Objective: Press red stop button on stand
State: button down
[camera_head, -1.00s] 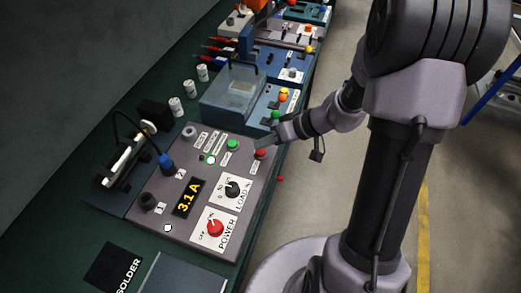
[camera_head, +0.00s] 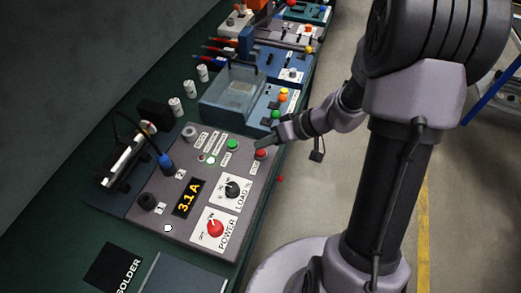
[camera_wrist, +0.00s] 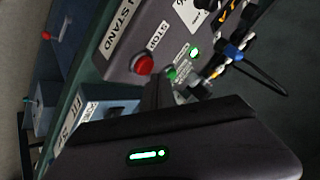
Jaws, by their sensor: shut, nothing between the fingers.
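The grey stand panel (camera_head: 150,222) lies on the green bench. Its red stop button (camera_head: 261,154) is at the panel's right edge, beside a green button (camera_head: 232,144). In the wrist view the red button (camera_wrist: 144,65) sits by the label STOP, with the green button (camera_wrist: 171,73) to its right. My gripper (camera_head: 262,144) is shut and empty, with its tip right by the red button. In the wrist view my gripper's dark fingers (camera_wrist: 157,88) end just below and right of the button. I cannot tell whether they touch it.
A display (camera_head: 188,198) reads 3.1 A. A red POWER knob (camera_head: 215,228) and a black LOAD knob (camera_head: 233,189) are on the panel. A blue-grey unit with a clear cover (camera_head: 232,92) stands behind. Open floor lies right of the bench.

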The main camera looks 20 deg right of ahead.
aim_at(264, 152)
jog(key=shift+f+b, duration=1.05)
jog(key=shift+b, duration=0.8)
dwell(0.9)
jog(key=shift+r, duration=0.1)
jog(key=shift+r+p, duration=0.4)
jog(key=shift+r, duration=0.55)
jog(key=shift+r+p, duration=1.25)
jog(key=shift+r, duration=1.3)
